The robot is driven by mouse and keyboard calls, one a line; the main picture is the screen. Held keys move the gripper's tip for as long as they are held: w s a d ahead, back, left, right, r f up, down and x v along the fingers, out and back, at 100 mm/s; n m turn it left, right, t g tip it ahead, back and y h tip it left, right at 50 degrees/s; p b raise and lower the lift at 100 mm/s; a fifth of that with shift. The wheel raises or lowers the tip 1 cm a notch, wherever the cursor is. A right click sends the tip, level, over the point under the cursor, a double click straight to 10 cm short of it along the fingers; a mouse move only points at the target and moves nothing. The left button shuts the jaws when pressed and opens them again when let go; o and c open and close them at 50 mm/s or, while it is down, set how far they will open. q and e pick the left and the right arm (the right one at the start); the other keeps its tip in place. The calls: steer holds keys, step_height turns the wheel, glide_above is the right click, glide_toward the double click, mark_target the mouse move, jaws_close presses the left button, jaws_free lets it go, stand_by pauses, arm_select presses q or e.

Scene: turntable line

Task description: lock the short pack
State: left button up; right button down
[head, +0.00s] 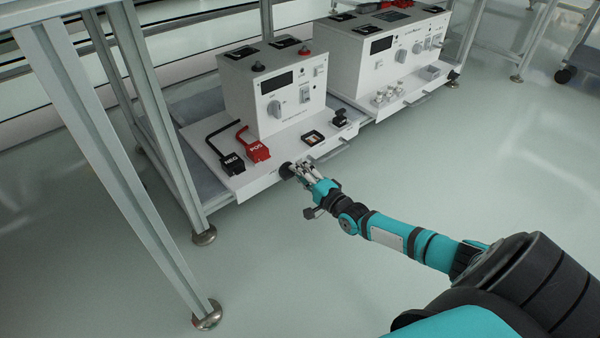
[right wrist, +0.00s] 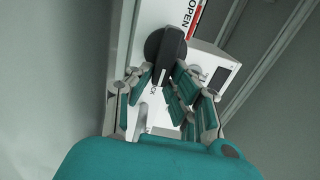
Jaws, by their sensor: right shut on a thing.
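The shorter white pack (head: 272,92) stands on a shelf tray, with a dial, a dark display and black and red terminals. A black round knob (head: 286,170) sits at the tray's front edge; it fills the upper middle of the right wrist view (right wrist: 160,45). Its raised bar runs nearly up and down in that view, between the word OPEN above and a partly hidden word ending in CK below. My right gripper (head: 298,172) is shut on the knob's bar, its fingers on either side (right wrist: 164,76). My left gripper is not in view.
A black NEG plug (head: 232,164) and a red POS plug (head: 256,151) lie on the tray left of the knob. A small framed part (head: 313,138) and a black clamp (head: 339,118) lie right. A longer pack (head: 385,55) stands beyond. Grey frame posts stand left; the front floor is clear.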

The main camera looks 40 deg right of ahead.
steer(key=c, duration=1.3)
jaws_free()
steer(key=shift+o, duration=0.2)
steer(key=s+d, duration=0.1)
steer(key=s, duration=1.1)
